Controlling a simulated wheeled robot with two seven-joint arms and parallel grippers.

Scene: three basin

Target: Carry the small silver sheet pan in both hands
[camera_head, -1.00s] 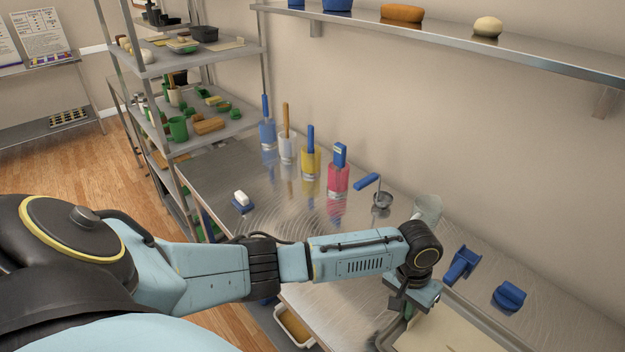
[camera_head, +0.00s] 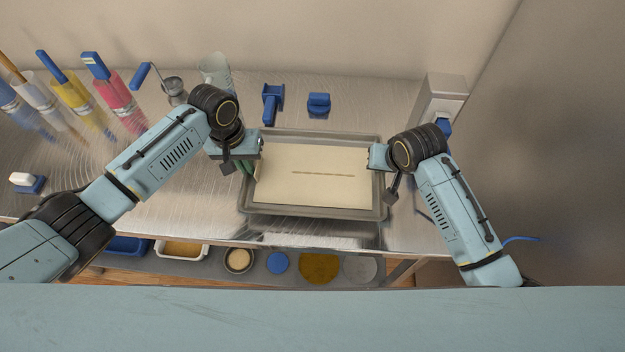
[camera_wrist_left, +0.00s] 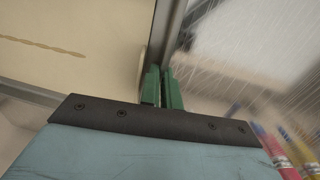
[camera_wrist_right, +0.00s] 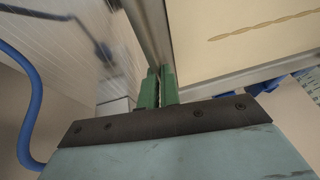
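The small silver sheet pan (camera_head: 312,213) is in the middle of the head view, level, with a pale sheet (camera_head: 300,190) inside that has a thin brown line along it. My left gripper (camera_head: 246,168) is at the pan's left rim; in the left wrist view its green fingers (camera_wrist_left: 162,88) are close together around the rim (camera_wrist_left: 166,45). My right gripper (camera_head: 385,168) is at the right rim; its green fingers (camera_wrist_right: 158,88) close around the rim (camera_wrist_right: 150,30) in the right wrist view. I cannot tell for sure whether the pan touches the counter.
The steel counter (camera_head: 180,205) has a blue tool (camera_head: 271,103) and a blue scraper (camera_head: 319,104) behind the pan. A clear jug (camera_head: 215,70) and several coloured containers stand left. A grey box (camera_head: 441,97) stands behind my right arm. Tubs (camera_head: 181,249) sit on the lower shelf.

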